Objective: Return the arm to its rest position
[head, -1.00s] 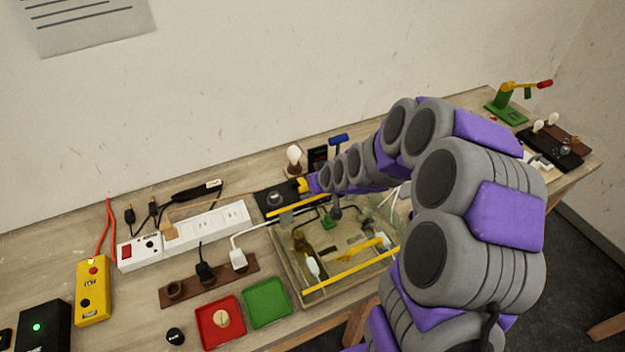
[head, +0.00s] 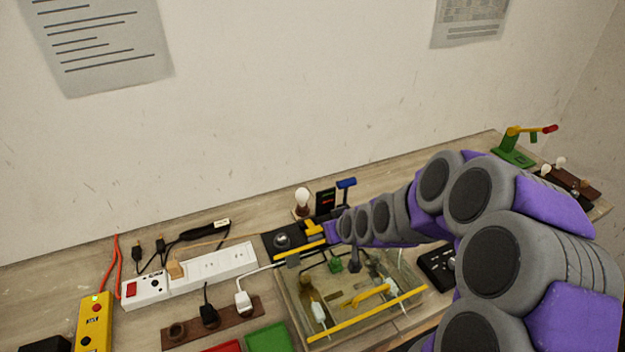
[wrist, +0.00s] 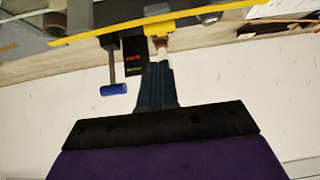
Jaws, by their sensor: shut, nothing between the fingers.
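My arm comes in from the right of the head view and reaches left over the back of the clear tray with yellow bars (head: 365,313). Its purple end is beside a yellow piece (head: 315,228) near the back of that tray. In the wrist view my gripper (wrist: 157,72) has its narrow dark fingers together, with nothing between them. The fingertips are close to a yellow part in that picture; whether they touch it I cannot tell. In the head view the fingers are too small and crowded to make out.
A bulb (head: 302,197) and a blue-topped lever (head: 346,184) stand behind the tray. A white power strip (head: 200,275), brown socket bar (head: 232,312) and yellow box (head: 93,322) lie left. A green stand (head: 513,150) is far right. The wall is behind.

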